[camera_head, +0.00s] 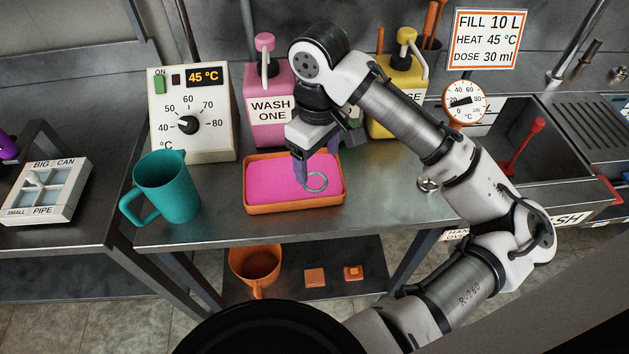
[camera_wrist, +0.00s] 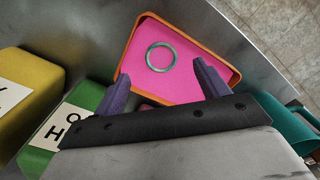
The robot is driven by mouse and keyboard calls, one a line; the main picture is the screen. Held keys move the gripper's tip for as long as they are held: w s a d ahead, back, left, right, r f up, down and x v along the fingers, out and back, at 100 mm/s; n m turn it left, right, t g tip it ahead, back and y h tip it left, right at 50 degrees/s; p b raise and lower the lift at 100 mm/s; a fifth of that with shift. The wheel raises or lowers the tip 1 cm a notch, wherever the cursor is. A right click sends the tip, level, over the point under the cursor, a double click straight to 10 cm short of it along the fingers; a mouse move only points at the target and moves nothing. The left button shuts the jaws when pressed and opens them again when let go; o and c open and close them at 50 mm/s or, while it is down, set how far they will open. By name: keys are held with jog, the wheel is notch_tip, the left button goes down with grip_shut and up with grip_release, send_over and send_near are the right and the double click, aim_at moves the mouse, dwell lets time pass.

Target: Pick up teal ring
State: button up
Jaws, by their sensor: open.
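The teal ring (camera_head: 316,181) lies on the pink floor of an orange-rimmed tray (camera_head: 296,207) on the steel bench. In the wrist view the whole ring (camera_wrist: 161,57) shows flat on the pink surface, apart from the tray's rim. My gripper (camera_head: 315,175) hangs over the tray, close to the ring in the head view. In the wrist view my gripper (camera_wrist: 164,82) has its two purple fingers spread wide with nothing between them. The ring appears just beyond the fingertips. The exact height of the fingers over it cannot be told.
A teal jug (camera_head: 170,190) stands left of the tray. Behind are a temperature box (camera_head: 190,140), a pink bottle (camera_head: 268,110) and a yellow bottle (camera_head: 400,95); a green bottle (camera_wrist: 85,105) is partly hidden. A sink (camera_head: 530,150) lies right.

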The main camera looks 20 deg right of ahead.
aim_at(314, 182)
jog(key=shift+w+a+f+p, duration=0.15)
jog(key=shift+f+p, duration=0.15)
jog(key=shift+f, duration=1.35)
jog(key=shift+w+a+f+p, duration=0.1)
jog(key=shift+f+p, duration=0.2)
jog(key=shift+f, duration=1.35)
jog(key=c, duration=1)
jog(key=shift+c, duration=0.2)
